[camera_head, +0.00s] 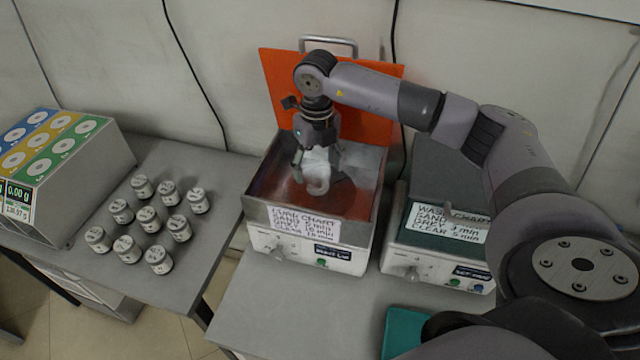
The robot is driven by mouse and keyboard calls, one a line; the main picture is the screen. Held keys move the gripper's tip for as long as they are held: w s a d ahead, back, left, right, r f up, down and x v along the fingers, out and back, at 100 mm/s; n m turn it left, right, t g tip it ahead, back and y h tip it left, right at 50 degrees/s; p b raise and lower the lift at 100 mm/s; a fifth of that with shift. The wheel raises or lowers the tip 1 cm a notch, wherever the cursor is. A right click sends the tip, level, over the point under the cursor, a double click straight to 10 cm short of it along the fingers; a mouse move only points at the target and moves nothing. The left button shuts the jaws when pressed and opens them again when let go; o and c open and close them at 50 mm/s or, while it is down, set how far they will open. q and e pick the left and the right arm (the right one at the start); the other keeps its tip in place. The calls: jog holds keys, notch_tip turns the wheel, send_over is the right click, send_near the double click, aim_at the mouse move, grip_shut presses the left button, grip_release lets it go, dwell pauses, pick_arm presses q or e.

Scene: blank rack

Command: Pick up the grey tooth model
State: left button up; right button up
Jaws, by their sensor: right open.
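A pale grey tooth model (318,184) sits inside the open metal basin (262,198) of the left machine. Its upper part is partly hidden by my right gripper (319,162), which points down into the basin from above. The fingers are open and lie around or right beside the model; I cannot tell whether they touch it. My left gripper does not show.
The basin's orange lid (278,85) stands open behind it. Several small labelled jars (148,219) and a colour-panelled box (50,165) stand on the left table.

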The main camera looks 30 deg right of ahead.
aim_at(320, 187)
jog(key=f, duration=0.1)
jog(key=f+p, duration=0.1)
jog(key=f, duration=0.1)
jog(key=f+p, duration=0.1)
jog(key=shift+s+d+f, duration=0.15)
jog(key=shift+s+d, duration=0.05)
jog(key=shift+s, duration=0.1)
jog(key=shift+f, duration=0.35)
jog(key=shift+w, duration=0.1)
jog(key=shift+c, duration=0.3)
jog(key=c, duration=1)
jog(key=shift+o, duration=0.2)
jog(key=shift+r, duration=0.1)
